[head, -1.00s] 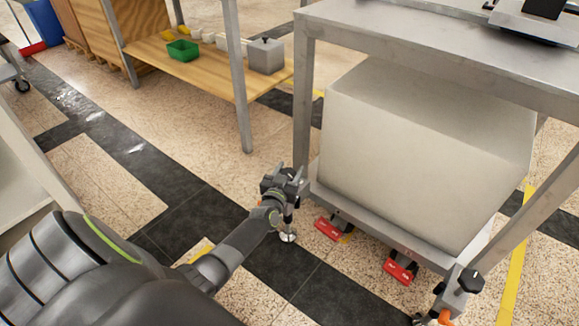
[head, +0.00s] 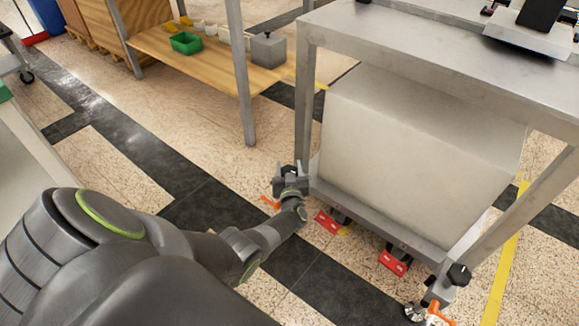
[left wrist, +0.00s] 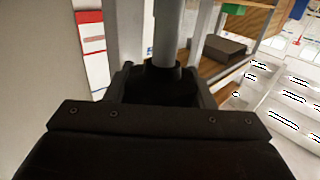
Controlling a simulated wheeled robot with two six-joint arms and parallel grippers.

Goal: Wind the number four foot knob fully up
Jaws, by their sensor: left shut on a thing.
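My left gripper (head: 290,174) is at the near left corner of the metal cart frame (head: 375,222), shut on a black foot knob. The knob (left wrist: 168,84) shows dark between the two fingers in the left wrist view, with a grey rod (left wrist: 168,28) rising from it. In the head view the fingers and wrist mostly hide this knob. No number on it can be read. Another black foot knob (head: 458,274) stands free at the near right corner, above a round metal foot (head: 414,311). My right gripper is not in view.
An orange lever (head: 270,202) shows just left of my left wrist, and another orange lever (head: 440,314) is at the right corner. Red caster parts (head: 393,263) sit under the frame. A large pale block (head: 415,150) fills it. Open floor lies left of the cart.

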